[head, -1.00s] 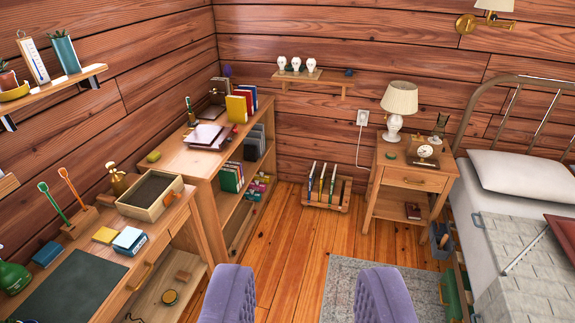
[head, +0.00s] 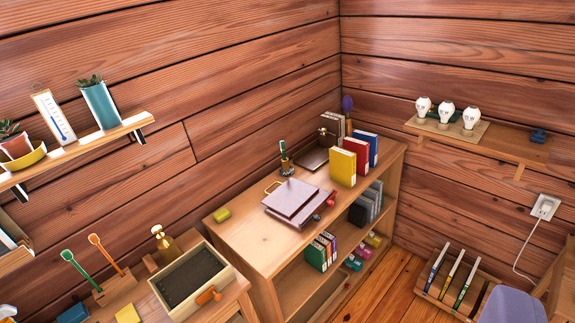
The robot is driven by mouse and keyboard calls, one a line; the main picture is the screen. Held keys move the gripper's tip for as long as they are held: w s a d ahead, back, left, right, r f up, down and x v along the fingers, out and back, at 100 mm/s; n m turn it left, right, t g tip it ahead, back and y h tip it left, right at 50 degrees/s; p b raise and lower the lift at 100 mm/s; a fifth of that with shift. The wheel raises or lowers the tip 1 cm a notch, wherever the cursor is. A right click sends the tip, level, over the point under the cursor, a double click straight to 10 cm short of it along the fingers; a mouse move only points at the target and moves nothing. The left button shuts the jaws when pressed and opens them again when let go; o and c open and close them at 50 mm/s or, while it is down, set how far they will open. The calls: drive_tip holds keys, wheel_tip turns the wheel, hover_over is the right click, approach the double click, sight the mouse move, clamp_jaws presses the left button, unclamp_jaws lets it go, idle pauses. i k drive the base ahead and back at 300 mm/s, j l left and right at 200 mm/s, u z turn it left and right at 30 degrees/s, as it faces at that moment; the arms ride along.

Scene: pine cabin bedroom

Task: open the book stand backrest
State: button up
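The book stand (head: 296,199) lies on top of the wooden bookcase (head: 250,232). It is made of dark purple-brown panels, and its upper panel lies nearly flat over the lower one. A small red item (head: 331,203) is at its right edge. The other finger is out of frame.
A desk tray (head: 192,279) is at lower left. A wall shelf (head: 500,145) holds bulbs.

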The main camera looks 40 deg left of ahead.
sight(291, 196)
drive_tip(key=i+u, duration=0.1)
drive_tip(key=i, duration=1.05)
drive_tip(key=i+u, duration=0.75)
drive_tip(key=i+l+u, duration=0.1)
drive_tip(key=u, duration=0.3)
drive_tip(key=i+u, duration=0.3)
drive_tip(key=i+l+u, duration=0.1)
drive_tip(key=i+u, duration=0.2)
